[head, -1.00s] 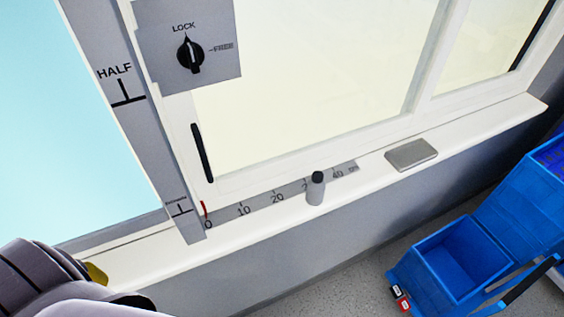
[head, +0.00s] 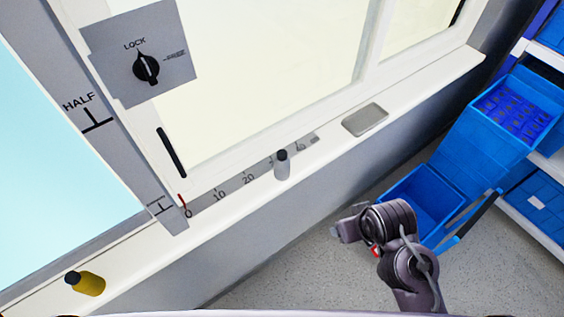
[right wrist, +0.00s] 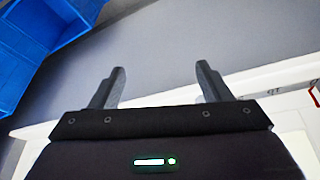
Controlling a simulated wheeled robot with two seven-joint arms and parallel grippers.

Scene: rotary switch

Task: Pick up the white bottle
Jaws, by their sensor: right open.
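The white bottle (head: 282,169), pale grey-white with a dark cap, stands upright on the window sill (head: 225,207) beside the printed scale strip. I do not make it out in the right wrist view. My right gripper (right wrist: 161,69) is open, with nothing between its fingers; the wrist view shows grey wall and the sill edge beyond them. In the head view my right arm is below and right of the bottle, apart from it, in front of the wall; its fingers are hard to make out there. My left gripper is out of view.
A yellow bottle (head: 90,284) with a dark cap is at the sill's left end. A flat grey box (head: 365,120) lies right of the white bottle. A lock switch panel (head: 140,55) is on the window. Blue bins (head: 425,190) stand at right.

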